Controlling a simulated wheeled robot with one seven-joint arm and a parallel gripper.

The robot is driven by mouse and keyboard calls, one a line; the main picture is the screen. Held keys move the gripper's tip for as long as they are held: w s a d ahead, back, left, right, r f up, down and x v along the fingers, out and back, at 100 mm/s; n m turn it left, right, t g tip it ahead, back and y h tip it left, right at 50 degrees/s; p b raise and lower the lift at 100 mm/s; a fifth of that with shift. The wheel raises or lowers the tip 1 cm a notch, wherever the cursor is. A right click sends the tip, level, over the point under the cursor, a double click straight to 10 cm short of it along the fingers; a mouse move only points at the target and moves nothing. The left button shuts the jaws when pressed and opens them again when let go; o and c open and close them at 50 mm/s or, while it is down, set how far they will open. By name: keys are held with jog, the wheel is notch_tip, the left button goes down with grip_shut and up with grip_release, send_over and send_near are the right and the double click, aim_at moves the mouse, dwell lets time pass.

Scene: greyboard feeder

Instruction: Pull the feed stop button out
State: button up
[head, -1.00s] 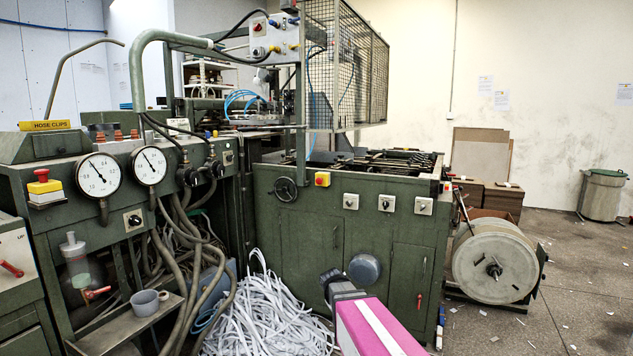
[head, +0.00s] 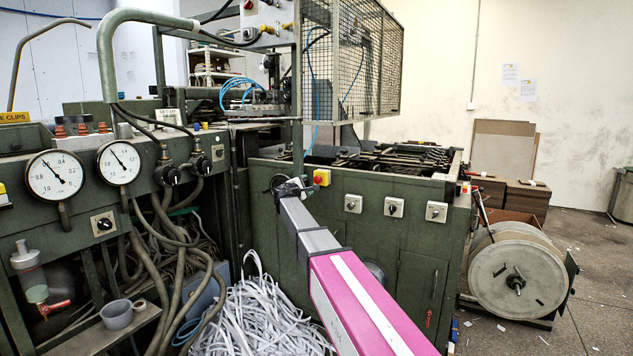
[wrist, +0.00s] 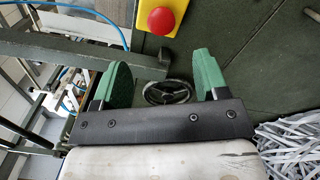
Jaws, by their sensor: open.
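The red button on its yellow box (head: 321,178) sits at the upper left corner of the green feeder cabinet's front. In the wrist view the round red button (wrist: 161,20) shows near the top edge, beyond my fingertips. My gripper (wrist: 162,70) is open and empty, its two green fingers wide apart and not touching the button. In the head view my arm reaches up to the cabinet, its end just left of and slightly below the yellow box; the fingers are hard to make out there.
A handwheel (wrist: 168,91) shows between my fingers, behind them. Several rotary switches (head: 395,206) line the cabinet front. A green post (head: 298,90) rises left of the button. Paper strips (head: 255,320) heap on the floor; a large reel (head: 518,272) stands at right.

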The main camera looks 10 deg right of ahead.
aim_at(316, 181)
jog(key=x, duration=1)
jog(key=shift+w+d+f, duration=0.1)
grip_shut()
jog(key=shift+s+a, duration=0.35)
jog(key=shift+s, duration=0.2)
grip_release()
